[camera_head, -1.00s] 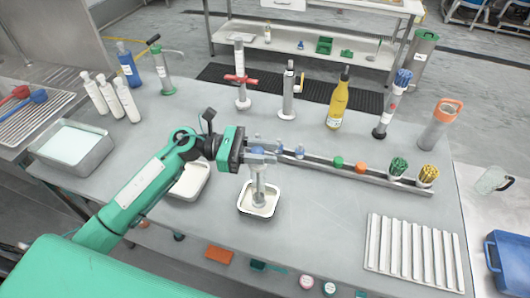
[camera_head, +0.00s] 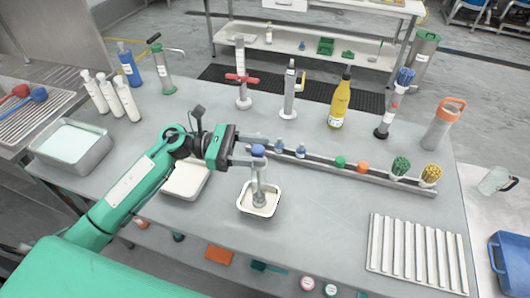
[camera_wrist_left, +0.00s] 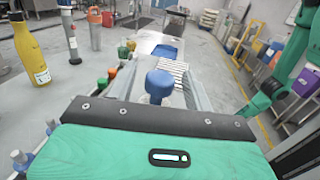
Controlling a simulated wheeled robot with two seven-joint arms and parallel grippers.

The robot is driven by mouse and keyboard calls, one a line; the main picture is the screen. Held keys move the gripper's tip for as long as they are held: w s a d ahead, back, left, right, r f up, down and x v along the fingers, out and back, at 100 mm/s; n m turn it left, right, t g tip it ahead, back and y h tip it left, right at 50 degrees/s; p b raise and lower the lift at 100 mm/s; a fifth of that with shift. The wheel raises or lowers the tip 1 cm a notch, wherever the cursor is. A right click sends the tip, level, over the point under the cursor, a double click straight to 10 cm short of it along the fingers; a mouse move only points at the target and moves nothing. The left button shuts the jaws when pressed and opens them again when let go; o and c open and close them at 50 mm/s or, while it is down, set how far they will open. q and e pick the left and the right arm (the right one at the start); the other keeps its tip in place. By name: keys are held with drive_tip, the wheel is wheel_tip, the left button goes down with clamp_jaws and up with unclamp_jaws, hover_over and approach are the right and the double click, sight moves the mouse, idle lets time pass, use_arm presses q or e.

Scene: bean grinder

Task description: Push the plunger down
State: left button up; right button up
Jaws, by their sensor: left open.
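The plunger has a blue knob (camera_head: 258,150) on top of a slim upright clear body (camera_head: 259,187), which stands in a small white tray (camera_head: 245,207) at mid-table. My left gripper (camera_head: 256,160) reaches in from the left at the height of the knob and is open. In the left wrist view the blue knob (camera_wrist_left: 159,84) stands upright between the two spread grey fingers. I cannot tell whether either finger touches it. The gripper partly hides the plunger's shaft. My right gripper is not in view.
Behind the plunger, a long rail (camera_head: 345,172) holds blue-, green- and orange-topped pieces. A yellow bottle (camera_head: 340,105) and upright tools stand farther back. A white tray (camera_head: 187,181) sits under my left arm. A ribbed white rack (camera_head: 415,250) lies at front right.

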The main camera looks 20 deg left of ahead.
use_arm(q)
drive_tip(key=s+a+b, duration=0.1)
drive_tip(key=a+b, duration=0.2)
drive_tip(key=a, duration=0.8)
drive_tip(key=shift+s+b, duration=0.35)
drive_tip(key=shift+b, duration=0.05)
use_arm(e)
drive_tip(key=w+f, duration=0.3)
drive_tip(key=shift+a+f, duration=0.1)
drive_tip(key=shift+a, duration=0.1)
use_arm(q)
drive_tip(key=shift+f, duration=0.1)
